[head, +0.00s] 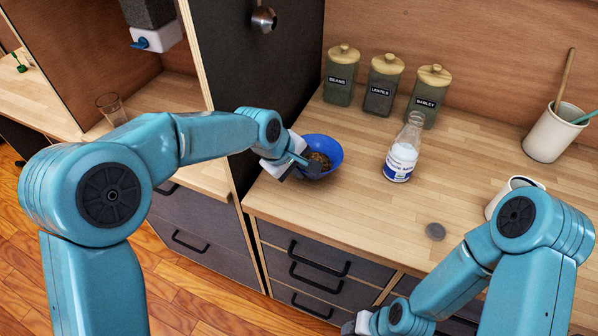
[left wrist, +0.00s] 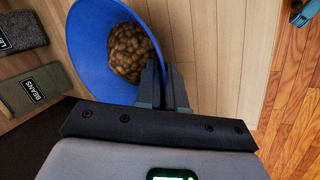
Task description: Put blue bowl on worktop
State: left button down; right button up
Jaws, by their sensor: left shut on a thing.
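The blue bowl (head: 330,145) is at the left end of the wooden worktop (head: 350,205), with brown nut-like contents in it. It also shows in the left wrist view (left wrist: 88,40). My left gripper (head: 308,163) is shut on the bowl's near rim. In the left wrist view its fingers (left wrist: 163,82) are at the rim. The bowl is at or just above the worktop; I cannot tell if it touches. My right gripper (head: 358,324) is partly in view at the bottom edge, below the worktop's front, and its fingers are cut off.
Green canisters (head: 383,85) stand along the back wall. A white-labelled bottle (head: 403,150) stands right of the bowl, with a grey lid (head: 435,231) nearer the front. A utensil pot (head: 555,132) and white mug (head: 510,190) are at right. A dark panel (head: 260,70) rises at left.

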pick_arm(q)
jog(key=shift+f, duration=0.85)
jog(key=shift+f, duration=0.2)
jog(key=c, duration=1.2)
grip_release()
jog(key=shift+d, duration=0.1)
jog(key=shift+c, duration=0.2)
jog(key=v, duration=1.2)
jog(key=shift+r+b, duration=0.25)
jog(key=shift+b, duration=0.1)
jog(key=shift+s, duration=0.15)
